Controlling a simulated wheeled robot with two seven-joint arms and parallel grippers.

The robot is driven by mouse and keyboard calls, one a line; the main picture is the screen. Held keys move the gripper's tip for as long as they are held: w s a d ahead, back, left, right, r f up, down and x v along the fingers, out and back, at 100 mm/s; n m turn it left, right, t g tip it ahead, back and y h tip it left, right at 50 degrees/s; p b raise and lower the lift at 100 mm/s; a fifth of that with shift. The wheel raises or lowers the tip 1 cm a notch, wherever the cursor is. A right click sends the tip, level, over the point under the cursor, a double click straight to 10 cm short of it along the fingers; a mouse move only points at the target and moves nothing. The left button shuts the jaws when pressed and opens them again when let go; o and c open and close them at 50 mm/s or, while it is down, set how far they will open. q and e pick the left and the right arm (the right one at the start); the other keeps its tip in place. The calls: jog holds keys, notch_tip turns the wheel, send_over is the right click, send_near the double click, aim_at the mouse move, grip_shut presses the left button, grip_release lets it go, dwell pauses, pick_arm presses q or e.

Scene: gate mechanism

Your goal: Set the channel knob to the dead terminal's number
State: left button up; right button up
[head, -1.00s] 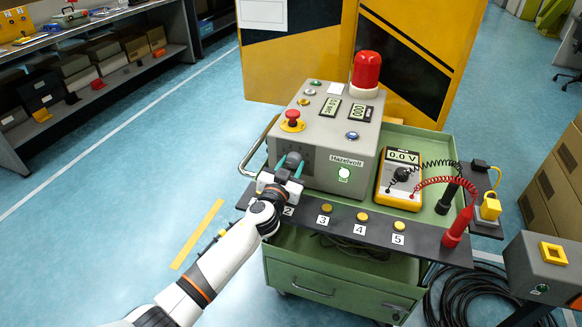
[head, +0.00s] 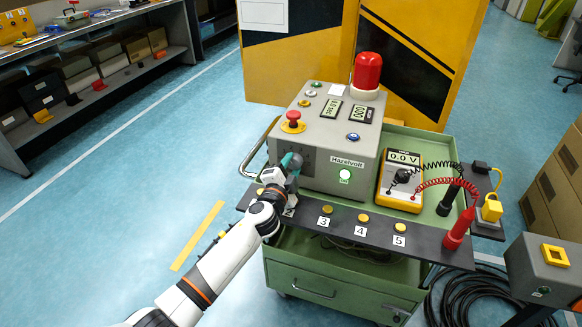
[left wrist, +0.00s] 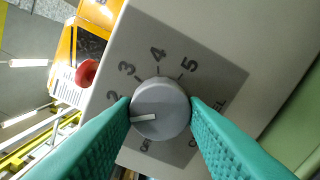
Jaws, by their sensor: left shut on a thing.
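The grey channel knob (left wrist: 160,110) sits on the dark dial plate (left wrist: 215,75) on the front of the grey Hazelvolt box (head: 325,130). Its white pointer mark aims left and slightly down, below the 2; the label there is hidden by a finger. Numerals 3, 4 and 5 show around the top. My left gripper (head: 291,163) has its teal fingers on either side of the knob, shut on it; the fingers also show in the left wrist view (left wrist: 160,115). Terminals 3 (head: 325,210), 4 (head: 363,217) and 5 (head: 400,227) show on the black strip. My right gripper is out of view.
A yellow meter (head: 400,180) reads 0.0 V, with a black probe (head: 447,198) and a red probe (head: 460,230) standing at the strip's right. A red emergency button (head: 293,118) and red beacon (head: 367,72) are on the box. The green cart (head: 330,285) carries everything.

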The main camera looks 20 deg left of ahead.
pick_arm(q)
jog(key=m, duration=0.3)
jog(key=shift+m, duration=0.4)
jog(key=m+p, duration=0.1)
jog(key=m, duration=0.2)
jog(key=shift+m, duration=0.3)
jog(key=m+p, duration=0.1)
jog(key=m, duration=0.5)
jog(key=shift+r, duration=0.15)
jog(key=m+p, duration=0.1)
jog(key=m, duration=0.3)
jog(key=m+p, duration=0.1)
jog(key=m, duration=0.2)
jog(key=shift+d+m+p, duration=0.1)
jog(key=shift+m+p, duration=0.2)
jog(key=shift+p, duration=0.1)
jog(key=m+p, duration=0.1)
jog(key=m, duration=0.2)
jog(key=shift+m+p, duration=0.7)
jog(key=shift+m, duration=1)
